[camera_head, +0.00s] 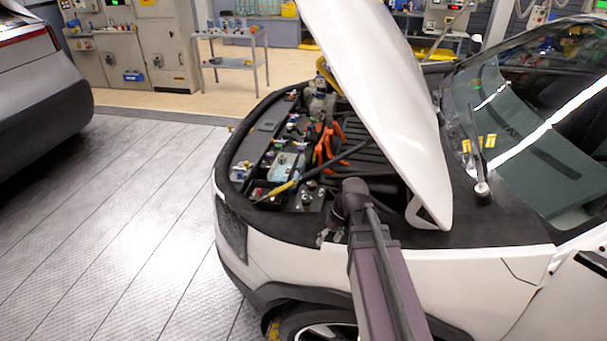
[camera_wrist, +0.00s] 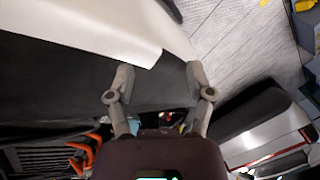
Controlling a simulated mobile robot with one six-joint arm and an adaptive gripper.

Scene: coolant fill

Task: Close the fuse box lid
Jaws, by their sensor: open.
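My gripper (camera_head: 326,237) is low at the front side edge of the open engine bay (camera_head: 283,214), over the black trim by the white fender. In the wrist view my gripper (camera_wrist: 160,82) is open, its two grey fingers apart with nothing held. A dark surface fills the gap between the fingers. The fuse box and its lid cannot be made out with certainty; my arm hides part of the bay. A dark box with round tops (camera_head: 311,198) sits in the bay just beyond my gripper, but I cannot tell whether it is the fuse box.
The raised white hood (camera_head: 385,90) stands over the bay to the right of my arm. Orange cables (camera_head: 325,145) and a yellow-handled rod (camera_head: 283,188) are in the bay. Another car (camera_head: 45,75) stands at left. The floor (camera_head: 120,220) between the cars is clear.

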